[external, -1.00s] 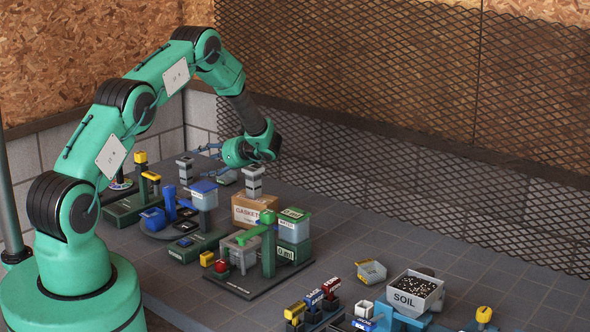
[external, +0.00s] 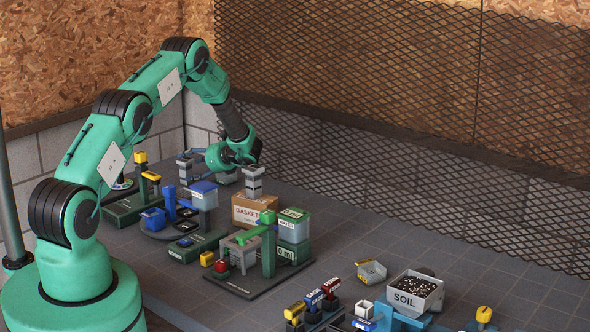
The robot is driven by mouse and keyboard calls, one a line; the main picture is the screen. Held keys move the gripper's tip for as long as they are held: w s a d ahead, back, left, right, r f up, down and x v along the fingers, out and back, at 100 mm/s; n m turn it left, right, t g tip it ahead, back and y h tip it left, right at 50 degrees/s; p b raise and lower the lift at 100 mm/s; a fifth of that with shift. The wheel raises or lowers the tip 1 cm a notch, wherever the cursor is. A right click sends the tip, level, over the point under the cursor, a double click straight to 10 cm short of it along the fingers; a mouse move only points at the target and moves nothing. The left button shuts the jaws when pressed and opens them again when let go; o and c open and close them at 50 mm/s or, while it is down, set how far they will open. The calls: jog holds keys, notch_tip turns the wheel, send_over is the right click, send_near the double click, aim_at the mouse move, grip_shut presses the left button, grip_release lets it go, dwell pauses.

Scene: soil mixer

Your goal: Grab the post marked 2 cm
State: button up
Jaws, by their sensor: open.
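One grey post (external: 186,172) is at the back left; the other grey post (external: 254,182) rises by the cardboard GASKETS box. The fingers are small and partly hidden by the wrist.
The SOIL bin (external: 408,299) stands at the front right. The table between the GASKETS box and the mesh wall is clear.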

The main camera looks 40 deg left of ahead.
aim_at(187, 166)
jog(key=shift+a, duration=0.2)
jog(key=x, duration=0.2)
jog(key=b+x, duration=0.1)
jog(key=x, duration=0.1)
jog(key=shift+w+f, duration=0.1)
jog(key=shift+f, duration=0.2)
jog(key=shift+a+f+b, duration=0.1)
jog(key=shift+a+b, duration=0.25)
jog(key=shift+a, duration=0.1)
jog(key=shift+c, duration=0.5)
jog(key=c, duration=1)
jog(key=shift+r+p, duration=1.25)
jog(key=shift+r, duration=3.75)
